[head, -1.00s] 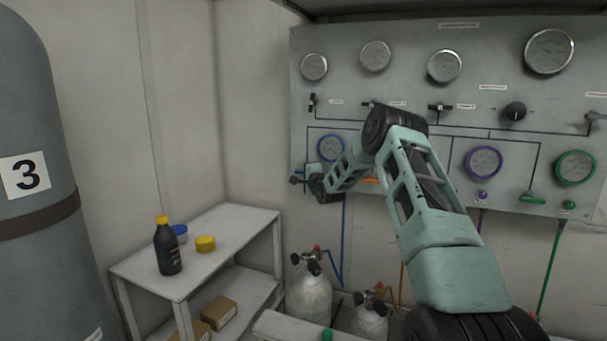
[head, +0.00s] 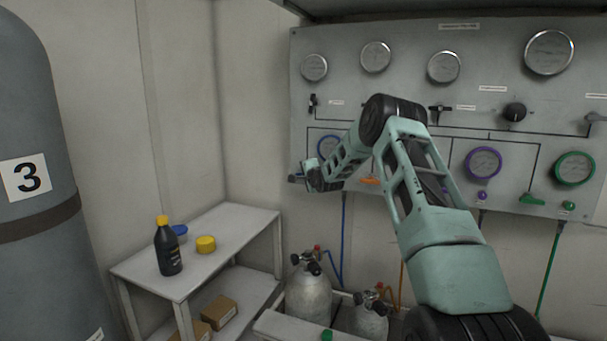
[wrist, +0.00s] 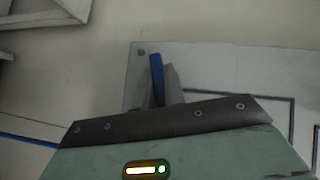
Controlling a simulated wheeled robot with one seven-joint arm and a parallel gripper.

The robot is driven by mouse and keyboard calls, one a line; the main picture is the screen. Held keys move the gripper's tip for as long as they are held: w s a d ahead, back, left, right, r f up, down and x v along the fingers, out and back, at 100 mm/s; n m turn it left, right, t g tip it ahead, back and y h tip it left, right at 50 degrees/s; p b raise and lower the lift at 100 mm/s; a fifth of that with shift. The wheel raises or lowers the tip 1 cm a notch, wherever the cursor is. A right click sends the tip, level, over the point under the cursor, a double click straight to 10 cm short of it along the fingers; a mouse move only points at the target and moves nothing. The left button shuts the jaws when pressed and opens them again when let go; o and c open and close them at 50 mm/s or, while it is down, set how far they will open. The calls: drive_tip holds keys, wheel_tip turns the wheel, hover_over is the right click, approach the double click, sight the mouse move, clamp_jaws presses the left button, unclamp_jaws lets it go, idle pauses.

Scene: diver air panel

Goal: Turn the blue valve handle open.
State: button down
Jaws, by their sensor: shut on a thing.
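The blue valve handle (wrist: 156,70) shows in the wrist view as a narrow blue bar against the grey panel (wrist: 210,65). My gripper (wrist: 165,85) is shut on it, with a grey finger along its right side. The gripper's housing hides the lower part of the handle. In the head view my gripper (head: 298,178) is at the lower left edge of the panel (head: 450,85), below the blue-rimmed gauge (head: 328,146). There my wrist and forearm hide most of the handle and its valve.
An orange handle (head: 369,181), a purple knob (head: 482,195) and a green handle (head: 532,198) sit along the panel's lower edge. Cylinders (head: 308,292) stand below. A shelf (head: 230,222) holds a black bottle (head: 167,247). A large tank (head: 35,120) stands at the left.

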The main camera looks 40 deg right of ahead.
drive_tip(key=n+g, duration=0.1)
drive_tip(key=g, duration=0.1)
drive_tip(key=n+g+p, duration=0.1)
drive_tip(key=n+g, duration=0.1)
drive_tip(key=shift+w+a+r+g, duration=0.1)
drive_tip(key=shift+a+g, duration=0.05)
drive_tip(key=shift+g, duration=0.25)
drive_tip(key=shift+n+g+h+p, duration=0.3)
drive_tip(key=shift+n+g+p, duration=0.4)
drive_tip(key=shift+n+g, duration=0.15)
drive_tip(key=shift+n+g+h+p, duration=0.4)
drive_tip(key=shift+n+g+p, duration=0.25)
drive_tip(key=shift+g, duration=0.8)
drive_tip(key=c, duration=1.5)
unclamp_jaws()
drive_tip(key=b+v, duration=0.4)
drive_tip(key=v, duration=1.3)
drive_tip(key=shift+r+b, duration=0.1)
drive_tip(key=shift+b, duration=0.3)
